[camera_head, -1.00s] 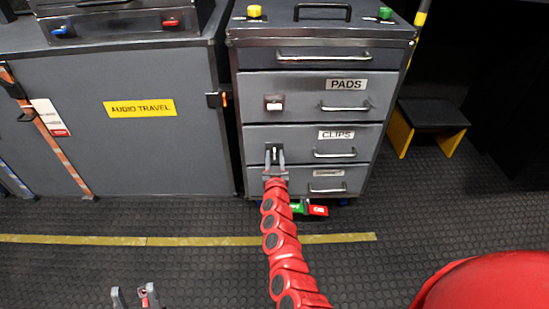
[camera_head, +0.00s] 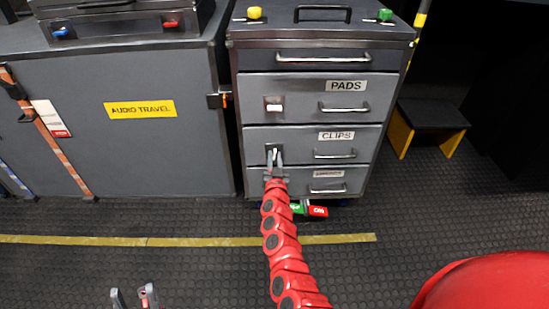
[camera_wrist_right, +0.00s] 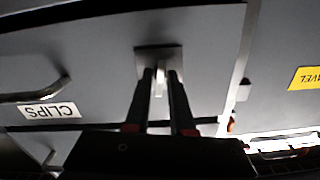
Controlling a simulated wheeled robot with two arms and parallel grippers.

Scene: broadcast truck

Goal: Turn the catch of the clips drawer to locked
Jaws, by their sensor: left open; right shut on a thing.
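The clips drawer (camera_head: 312,142) is shut in the grey cabinet, with a label and a bar handle at its right. Its catch (camera_head: 273,149) is a dark plate with a small pale tab at the drawer's left side; it also shows in the right wrist view (camera_wrist_right: 159,78). There the tab stands roughly in line with the fingers. My right gripper (camera_head: 275,160) is shut on the tab, one finger on each side, and partly hides it. My left gripper (camera_head: 135,296) is open and empty, low at the left, far from the cabinet.
The pads drawer (camera_head: 300,97) above has its own catch (camera_head: 274,104) with a white tab. Another drawer (camera_head: 345,183) lies below. A grey case (camera_head: 150,150) stands to the left and a black step stool (camera_head: 432,114) to the right.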

